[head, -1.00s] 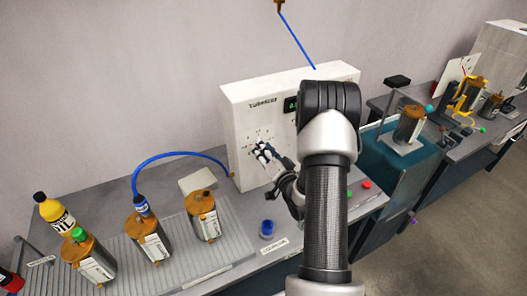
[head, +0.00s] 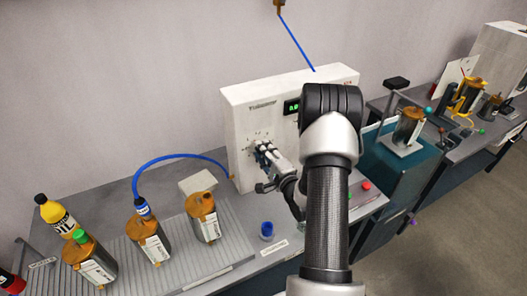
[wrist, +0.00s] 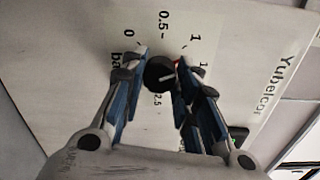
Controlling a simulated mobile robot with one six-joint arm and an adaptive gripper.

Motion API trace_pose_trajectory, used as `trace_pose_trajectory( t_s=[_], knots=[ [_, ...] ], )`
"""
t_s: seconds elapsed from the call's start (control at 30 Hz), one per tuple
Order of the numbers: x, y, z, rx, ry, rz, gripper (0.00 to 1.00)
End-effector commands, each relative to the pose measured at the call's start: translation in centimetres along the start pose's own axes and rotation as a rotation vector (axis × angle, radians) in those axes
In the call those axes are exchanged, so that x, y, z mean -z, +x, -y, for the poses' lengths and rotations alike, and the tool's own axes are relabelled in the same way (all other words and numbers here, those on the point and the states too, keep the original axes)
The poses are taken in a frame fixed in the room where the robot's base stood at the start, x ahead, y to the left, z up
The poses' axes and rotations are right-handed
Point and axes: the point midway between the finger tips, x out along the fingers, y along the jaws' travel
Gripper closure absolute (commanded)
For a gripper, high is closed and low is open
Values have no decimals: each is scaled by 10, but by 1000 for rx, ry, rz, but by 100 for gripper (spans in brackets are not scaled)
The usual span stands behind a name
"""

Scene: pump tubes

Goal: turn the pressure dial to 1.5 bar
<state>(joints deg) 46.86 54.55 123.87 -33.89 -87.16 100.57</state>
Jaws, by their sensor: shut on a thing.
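The pressure dial is a small black knob (wrist: 158,72) on the white panel in the wrist view. Its printed scale shows 0, 0.5, 1 and 2.5; the label past 1 is partly covered by a finger. A short white line on the knob points right, toward that covered part, and a red mark shows beside the knob. My gripper (wrist: 160,65) is shut on the knob, one blue-and-grey finger on each side. In the head view my gripper (head: 262,150) is at the panel's lower left and hides the knob.
The white control box (head: 243,120) has a green display (head: 292,106), too small to read surely. Below it are a red button (head: 366,185) and a blue cap (head: 267,229). Canisters (head: 204,217) and a yellow bottle (head: 56,213) stand at left, with a blue hose (head: 175,157).

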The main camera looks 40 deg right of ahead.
Motion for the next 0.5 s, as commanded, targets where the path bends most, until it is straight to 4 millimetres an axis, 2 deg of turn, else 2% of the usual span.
trace_pose_trajectory(
  t_s=[0.2, 0.5],
  knots=[
    [0, 0, 0, -2, 189, 5, 95],
    [0, 0, 0, 1, 373, 10, 95]
  ],
)
